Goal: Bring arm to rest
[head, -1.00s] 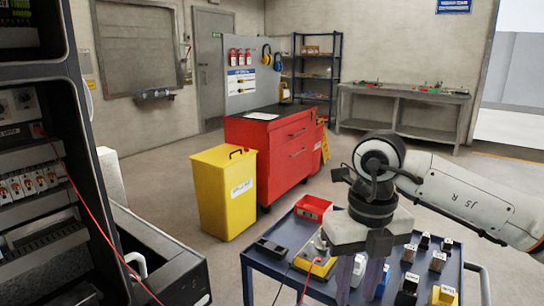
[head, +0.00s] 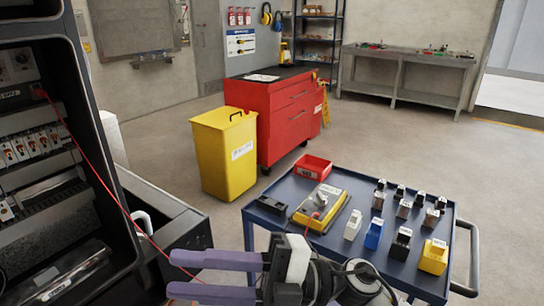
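My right gripper (head: 172,274) is low in the head view, left of the blue cart (head: 277,222). Its two purple fingers point left with a clear gap between them, so it is open and looks empty. A red cable (head: 118,205) runs from the open cabinet (head: 95,130) down behind the fingers; I cannot tell whether it touches them. The rest of my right arm is cut off by the bottom edge. My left gripper is not in view.
The cart holds a yellow meter (head: 327,218), a red bin (head: 314,167), a yellow block (head: 433,257) and several small blocks. A yellow bin (head: 222,150) and a red tool chest (head: 288,115) stand behind. Floor right of the chest is clear.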

